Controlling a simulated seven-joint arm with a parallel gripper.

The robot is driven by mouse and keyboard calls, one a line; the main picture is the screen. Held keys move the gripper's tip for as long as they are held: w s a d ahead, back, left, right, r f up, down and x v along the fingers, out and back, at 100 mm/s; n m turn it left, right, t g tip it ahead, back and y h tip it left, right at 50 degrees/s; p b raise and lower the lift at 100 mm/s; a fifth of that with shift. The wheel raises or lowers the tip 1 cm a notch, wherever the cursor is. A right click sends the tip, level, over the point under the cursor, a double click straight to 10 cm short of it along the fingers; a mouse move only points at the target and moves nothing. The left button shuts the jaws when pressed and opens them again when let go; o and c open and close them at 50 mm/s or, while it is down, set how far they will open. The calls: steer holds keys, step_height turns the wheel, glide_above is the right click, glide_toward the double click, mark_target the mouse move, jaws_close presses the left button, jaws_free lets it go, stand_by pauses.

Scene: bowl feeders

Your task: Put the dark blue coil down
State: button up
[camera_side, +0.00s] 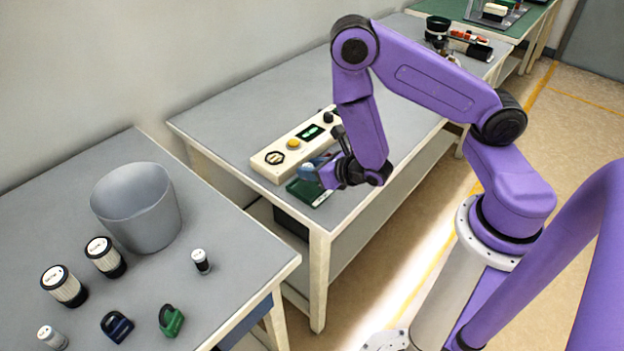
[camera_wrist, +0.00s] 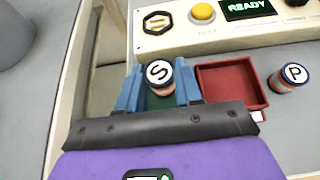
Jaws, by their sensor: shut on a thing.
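The dark blue coil (camera_wrist: 159,74) is a small round piece with a white top marked S, seen between my fingers in the wrist view. Most of its side is hidden. My gripper (camera_wrist: 158,88) is shut on it with blue fingers at its left and right. In the side view my gripper (camera_side: 312,172) is low over a green tray (camera_side: 308,194) at the front of the middle table. The green tray (camera_wrist: 182,98) shows partly behind the fingers in the wrist view. I cannot tell whether the coil touches the tray.
An empty red tray (camera_wrist: 232,84) lies right of the held coil. A P-topped piece (camera_wrist: 290,77) stands beyond it. A cream control box (camera_side: 292,146) with a yellow button and READY screen is behind. The left table holds a grey bin (camera_side: 138,207) and several small parts.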

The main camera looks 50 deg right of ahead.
steer(key=shift+f, duration=1.85)
steer(key=shift+f, duration=0.15)
steer(key=o, duration=0.8)
steer(key=shift+c, duration=0.2)
